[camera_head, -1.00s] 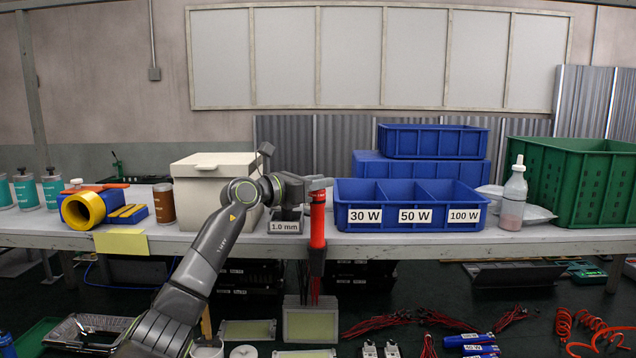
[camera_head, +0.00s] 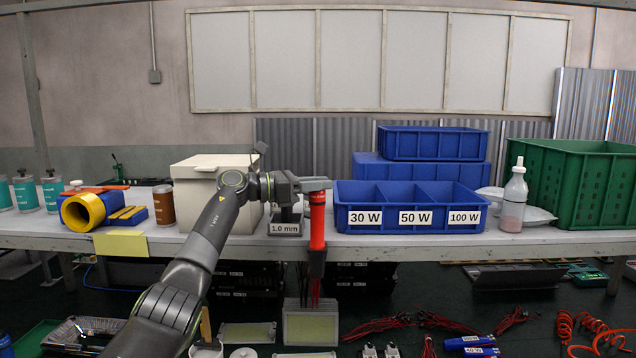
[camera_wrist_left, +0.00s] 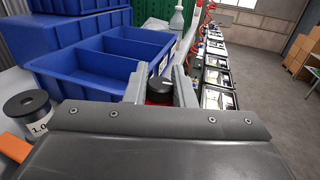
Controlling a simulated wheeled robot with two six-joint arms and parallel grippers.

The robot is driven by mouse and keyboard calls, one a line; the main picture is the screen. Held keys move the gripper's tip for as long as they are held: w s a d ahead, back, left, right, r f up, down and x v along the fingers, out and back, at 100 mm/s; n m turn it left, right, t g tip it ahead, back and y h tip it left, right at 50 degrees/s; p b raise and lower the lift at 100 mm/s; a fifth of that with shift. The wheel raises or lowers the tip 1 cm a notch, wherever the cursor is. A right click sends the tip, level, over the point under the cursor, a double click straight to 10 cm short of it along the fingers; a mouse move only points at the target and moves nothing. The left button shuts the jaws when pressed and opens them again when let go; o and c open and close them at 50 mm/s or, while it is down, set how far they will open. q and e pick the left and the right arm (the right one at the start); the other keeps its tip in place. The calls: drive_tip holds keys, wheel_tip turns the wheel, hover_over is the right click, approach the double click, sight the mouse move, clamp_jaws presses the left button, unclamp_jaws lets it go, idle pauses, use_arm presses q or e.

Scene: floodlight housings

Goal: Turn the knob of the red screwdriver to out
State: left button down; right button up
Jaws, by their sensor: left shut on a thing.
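The red screwdriver (camera_head: 317,228) hangs upright in a dark holder at the front edge of the bench in the head view. Its black knob (camera_wrist_left: 160,86), with a small pale mark, shows at the top end in the left wrist view. My left gripper (camera_head: 318,185) reaches in from the left at the top of the screwdriver. In the left wrist view, its two grey fingers (camera_wrist_left: 160,88) stand on either side of the knob and are shut on it. The mark's setting is too small to read. My right gripper is in neither view.
The blue divided bin (camera_head: 399,206), labelled 30 W, 50 W and 100 W, stands close right of the screwdriver. A spool in a holder marked 1.0 mm (camera_head: 286,228) stands close left. A white box (camera_head: 190,190) is behind my left arm.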

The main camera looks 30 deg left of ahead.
use_arm(q)
drive_tip(key=shift+m+g+h+p, duration=0.8)
drive_tip(key=shift+g+h+p, duration=0.15)
drive_tip(key=shift+g, duration=0.15)
drive_tip(key=c, duration=1.2)
unclamp_jaws()
drive_tip(key=shift+c, duration=0.2)
drive_tip(key=shift+a, duration=0.1)
drive_tip(key=shift+s+a+f, duration=0.15)
drive_tip(key=shift+s+a, duration=0.05)
drive_tip(key=shift+a, duration=0.05)
drive_tip(key=b+v, duration=0.4)
drive_tip(key=v, duration=0.7)
drive_tip(key=shift+b, duration=0.35)
